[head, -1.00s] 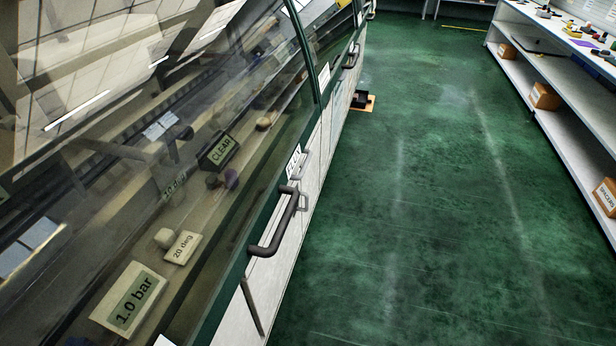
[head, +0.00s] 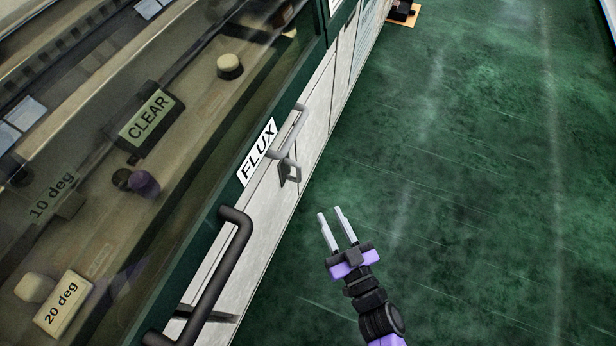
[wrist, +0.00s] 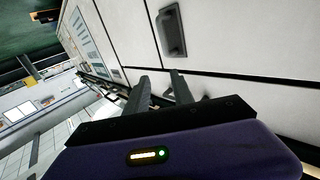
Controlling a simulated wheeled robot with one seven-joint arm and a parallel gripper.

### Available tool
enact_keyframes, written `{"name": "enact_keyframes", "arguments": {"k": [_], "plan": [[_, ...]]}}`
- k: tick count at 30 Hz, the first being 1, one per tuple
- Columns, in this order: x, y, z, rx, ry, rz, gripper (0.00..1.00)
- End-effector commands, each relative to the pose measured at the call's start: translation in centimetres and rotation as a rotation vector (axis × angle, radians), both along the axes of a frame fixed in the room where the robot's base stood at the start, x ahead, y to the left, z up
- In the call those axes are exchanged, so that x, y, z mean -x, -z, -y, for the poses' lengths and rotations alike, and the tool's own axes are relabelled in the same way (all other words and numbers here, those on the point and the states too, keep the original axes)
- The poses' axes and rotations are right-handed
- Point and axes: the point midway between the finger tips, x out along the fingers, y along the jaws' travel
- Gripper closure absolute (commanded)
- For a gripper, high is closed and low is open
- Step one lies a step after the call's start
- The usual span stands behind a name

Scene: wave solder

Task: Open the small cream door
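Cream lower panels run along the machine's side in the head view, and a cream door panel (head: 262,205) with a small grey handle (head: 291,172) sits below the FLUX label. The panel looks shut. In the wrist view a cream panel (wrist: 230,35) fills the upper right, with a grey handle (wrist: 172,32) on it and dark seams around it. My gripper (head: 331,211) is over the floor to the right of the panel, apart from the handle, with its two fingers spread and nothing between them. Its fingers also show in the wrist view (wrist: 158,80), below the handle.
A long dark handle (head: 210,285) and another grey handle (head: 290,130) stick out from the green-framed glass hood above the panels. Inside the hood are CLEAR and 20 deg displays and knobs. The green floor (head: 470,200) to the right is clear. A dark object (head: 403,10) lies at the far end.

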Motion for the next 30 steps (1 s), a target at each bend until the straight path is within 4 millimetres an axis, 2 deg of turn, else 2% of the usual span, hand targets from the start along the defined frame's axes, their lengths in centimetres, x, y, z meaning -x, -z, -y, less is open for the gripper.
{"name": "enact_keyframes", "arguments": {"k": [1,3,7,13,24,30], "plan": [[-2.1,1.3,-0.9,0.006,-0.035,0.010,0.71],[-4.1,2.2,-2.1,0.013,-0.082,0.014,0.71],[-6.8,3.3,-3.5,0.025,-0.146,0.014,0.71],[-8.6,4.0,-4.6,0.032,-0.186,0.008,0.71],[-12.7,4.1,-7.6,0.034,-0.188,0.011,0.71],[-14.3,4.0,-8.8,0.033,-0.187,0.009,0.71]]}}
